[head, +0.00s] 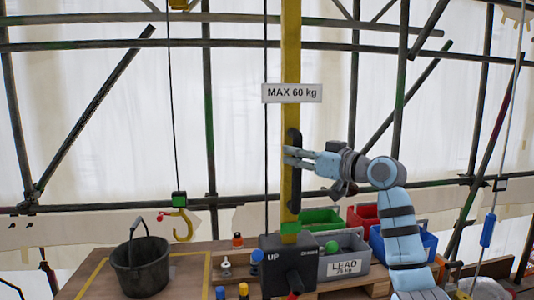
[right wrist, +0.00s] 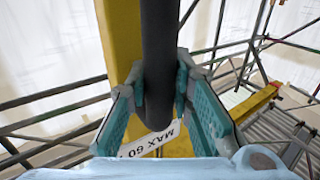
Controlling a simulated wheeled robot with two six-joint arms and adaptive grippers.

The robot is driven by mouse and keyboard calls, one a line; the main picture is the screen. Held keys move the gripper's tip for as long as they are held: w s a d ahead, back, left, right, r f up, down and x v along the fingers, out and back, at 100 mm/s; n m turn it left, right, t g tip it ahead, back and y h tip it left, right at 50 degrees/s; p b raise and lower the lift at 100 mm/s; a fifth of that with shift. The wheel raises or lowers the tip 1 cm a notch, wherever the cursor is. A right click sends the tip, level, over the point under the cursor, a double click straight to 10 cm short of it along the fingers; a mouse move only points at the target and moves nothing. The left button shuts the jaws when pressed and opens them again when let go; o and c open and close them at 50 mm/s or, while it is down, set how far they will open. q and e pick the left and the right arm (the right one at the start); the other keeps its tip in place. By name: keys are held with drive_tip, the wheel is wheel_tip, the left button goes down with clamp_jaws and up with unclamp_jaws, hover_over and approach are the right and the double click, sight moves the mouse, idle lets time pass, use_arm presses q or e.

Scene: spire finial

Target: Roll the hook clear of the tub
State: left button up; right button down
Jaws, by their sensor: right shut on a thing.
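The yellow hook (head: 182,226) hangs under a green block (head: 179,199) on a thin cable. In the head view it is just right of the tub and a little above its rim. The tub (head: 140,268) is a black bucket, upright on the wooden deck, its handle raised. No contact between hook and tub shows. My right gripper (head: 291,157) is shut around the black upright grab bar (head: 294,135) on the yellow post (head: 291,60). The right wrist view shows the teal finger pads on both sides of the bar (right wrist: 158,50). My left gripper is out of view.
A grey control box (head: 287,262) marked UP stands at the post's foot. Green (head: 322,217), red and blue bins and a grey LEAD bin (head: 343,252) stand right of it. Small bottles stand in front. Scaffold poles cross behind. The sign (head: 291,93) reads MAX 60 kg.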

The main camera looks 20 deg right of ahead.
drive_tip(key=shift+s+d, duration=0.2)
drive_tip(key=shift+d, duration=0.7)
drive_tip(key=c, duration=1.4)
unclamp_jaws()
drive_tip(key=shift+d, duration=0.2)
drive_tip(key=shift+s, duration=0.1)
drive_tip(key=v, duration=1.1)
drive_tip(key=shift+s+d, duration=0.15)
drive_tip(key=shift+s, duration=0.1)
